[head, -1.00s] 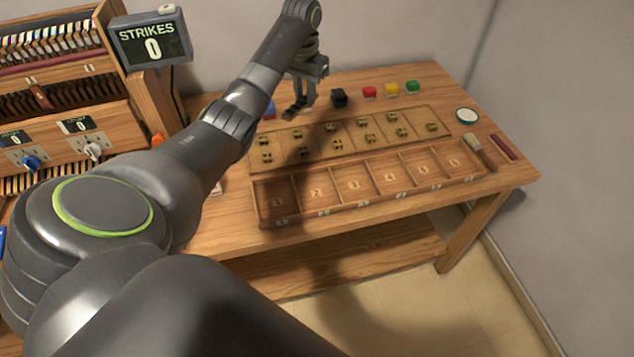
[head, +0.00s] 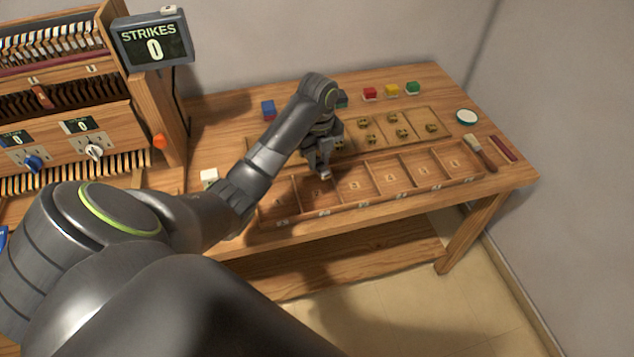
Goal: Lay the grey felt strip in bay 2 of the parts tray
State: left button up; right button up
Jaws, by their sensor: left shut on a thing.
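The parts tray (head: 345,208) is a long wooden box along the front of the bench, with numbered bays in a row. Bay 2 (head: 318,196) is second from the left, and its visible floor is bare wood. My left gripper (head: 324,174) points down over the back edge of bay 2. It is shut on a small, pale grey piece at its fingertips, which looks like the grey felt strip (head: 326,177). Most of that piece is hidden by the fingers. My left arm covers part of bay 1. My right gripper is not in view.
Behind the tray lies a wooden board (head: 440,113) with brass pieces. A round tin (head: 466,116), a brush (head: 481,152) and a dark red bar (head: 503,147) lie at right. A STRIKES display (head: 153,43) reads 0.

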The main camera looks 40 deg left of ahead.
pick_arm(q)
jog(key=shift+s+d+f+m, duration=0.35)
jog(key=shift+s+d+m, duration=0.15)
jog(key=shift+m, duration=0.5)
jog(key=shift+s+f+m, duration=0.1)
jog(key=shift+s+m, duration=0.05)
jog(key=shift+m, duration=0.15)
jog(key=shift+f, duration=0.2)
jog(key=b, duration=0.7)
send_over(319, 199)
notch_tip(319, 199, down, 7)
notch_tip(319, 199, down, 3)
jog(key=shift+r+b, duration=0.15)
jog(key=shift+b, duration=0.55)
jog(key=o, duration=0.9)
jog(key=shift+o, duration=0.2)
